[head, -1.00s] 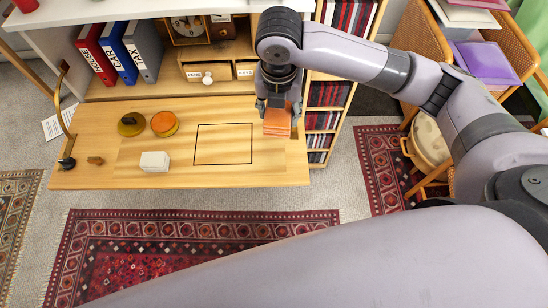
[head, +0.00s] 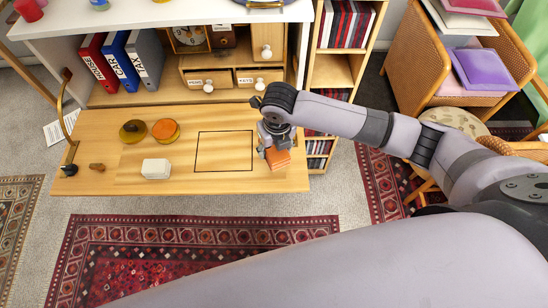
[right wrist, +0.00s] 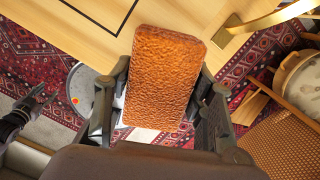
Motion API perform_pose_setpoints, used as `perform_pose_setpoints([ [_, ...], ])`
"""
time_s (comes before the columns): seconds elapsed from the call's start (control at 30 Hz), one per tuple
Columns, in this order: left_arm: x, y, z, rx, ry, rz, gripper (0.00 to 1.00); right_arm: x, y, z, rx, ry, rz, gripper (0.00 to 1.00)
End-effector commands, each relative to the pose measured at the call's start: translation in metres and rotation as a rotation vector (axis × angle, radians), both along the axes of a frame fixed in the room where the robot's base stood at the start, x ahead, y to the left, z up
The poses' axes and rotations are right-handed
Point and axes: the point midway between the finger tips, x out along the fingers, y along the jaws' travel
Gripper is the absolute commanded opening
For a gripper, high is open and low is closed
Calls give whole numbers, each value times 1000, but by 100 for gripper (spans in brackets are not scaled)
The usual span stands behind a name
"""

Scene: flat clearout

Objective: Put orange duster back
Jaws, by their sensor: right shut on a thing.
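The orange duster (head: 278,158) is a block in my right gripper (head: 272,146), over the right end of the wooden desk flap. In the right wrist view the duster (right wrist: 163,75) shows its rough orange-brown face between the two fingers of my right gripper (right wrist: 160,105), which is shut on it. I cannot tell whether the duster touches the flap. A black outlined rectangle (head: 225,131) on the flap, left of the duster, is empty. A dark jointed part at the left edge of the right wrist view seems to be my left gripper (right wrist: 28,105); its jaws are unclear.
The desk flap (head: 100,180) also bears a white block (head: 156,168), a round orange-topped item (head: 165,130), a dark green round item (head: 132,131) and a small brown piece (head: 97,167). Binders stand behind. A wicker chair (head: 400,70) is at right.

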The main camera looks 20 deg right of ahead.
Motion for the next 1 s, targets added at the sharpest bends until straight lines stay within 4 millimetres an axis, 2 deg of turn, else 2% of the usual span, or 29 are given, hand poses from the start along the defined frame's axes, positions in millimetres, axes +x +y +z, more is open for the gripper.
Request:
perform_pose_setpoints([
  [0.1,0,0,2,0,0,0,40,-1,1,-19,0,1,-1,27],
  [0.27,0,0,3,0,0,0,40,0,0,-31,0,0,-1,27],
  [0.5,0,0,6,0,1,0,40,0,0,-65,0,1,-1,27],
  [0.93,-1,0,4,0,2,0,40,0,0,-74,0,-2,0,27],
  [0.97,-1,0,4,0,2,0,40,0,0,-74,0,-1,0,50],
  [1.0,-1,0,4,1,2,-1,40,0,0,-73,0,-2,0,53],
])
